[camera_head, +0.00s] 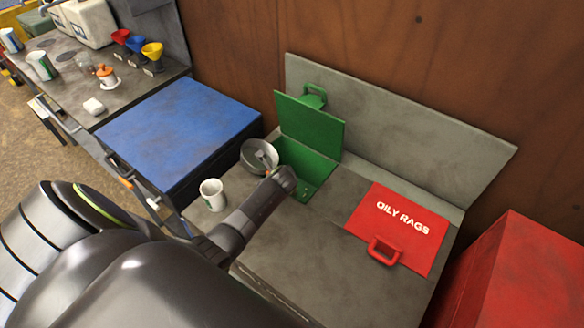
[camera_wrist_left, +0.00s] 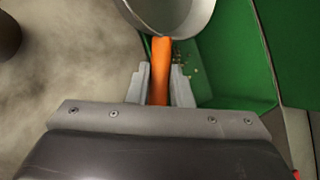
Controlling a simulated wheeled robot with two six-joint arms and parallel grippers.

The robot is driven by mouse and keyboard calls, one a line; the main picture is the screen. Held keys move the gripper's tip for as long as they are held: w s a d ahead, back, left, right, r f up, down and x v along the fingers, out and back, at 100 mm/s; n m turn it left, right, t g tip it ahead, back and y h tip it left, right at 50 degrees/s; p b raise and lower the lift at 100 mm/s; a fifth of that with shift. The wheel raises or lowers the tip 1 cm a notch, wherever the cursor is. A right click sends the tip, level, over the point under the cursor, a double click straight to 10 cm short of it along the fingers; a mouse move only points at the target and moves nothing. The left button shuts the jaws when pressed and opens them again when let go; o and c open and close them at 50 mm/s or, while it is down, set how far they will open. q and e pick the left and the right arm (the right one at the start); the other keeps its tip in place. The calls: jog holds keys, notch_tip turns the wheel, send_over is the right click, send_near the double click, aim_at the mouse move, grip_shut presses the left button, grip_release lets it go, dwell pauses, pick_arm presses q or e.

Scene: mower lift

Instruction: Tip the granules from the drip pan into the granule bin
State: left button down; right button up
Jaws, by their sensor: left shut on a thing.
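The drip pan (camera_head: 259,154) is a grey round pan, tilted on its side at the left edge of the granule bin's opening. My left gripper (camera_head: 271,172) is shut on its orange handle, which shows clearly between the fingers in the left wrist view (camera_wrist_left: 160,75). The pan's pale bowl (camera_wrist_left: 170,12) is at the top of that view. The granule bin (camera_head: 318,179) is green, with its lid (camera_head: 311,125) standing open behind the opening. A few small tan specks lie on the green surface in the wrist view. Whether granules remain in the pan I cannot tell.
A white cup (camera_head: 212,194) stands left of my forearm on the grey top. A red "OILY RAGS" lid (camera_head: 402,228) is shut on the right. A blue cabinet (camera_head: 180,130) is at the left, beyond it a bench with funnels and bottles. A grey backboard (camera_head: 400,130) stands behind.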

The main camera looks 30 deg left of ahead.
pick_arm(q)
jog(key=shift+w+d+f+b, duration=0.2)
jog(key=shift+b, duration=0.2)
jog(key=shift+d, duration=0.1)
jog(key=shift+w+d+m+g+y+b, duration=0.4)
jog(key=shift+d+y+b, duration=0.25)
jog(key=shift+b, duration=0.45)
jog(key=shift+w+r+y+b, duration=0.1)
jog(key=shift+w+y+b, duration=0.05)
jog(key=shift+y+b, duration=0.15)
jog(key=shift+w+d+r+m+g+y+b, duration=0.15)
jog(key=shift+d+r+m+g+y+b, duration=0.2)
jog(key=shift+r+y+b, duration=0.35)
jog(key=shift+r+b, duration=0.1)
jog(key=shift+b, duration=0.45)
jog(key=shift+w+d, duration=0.1)
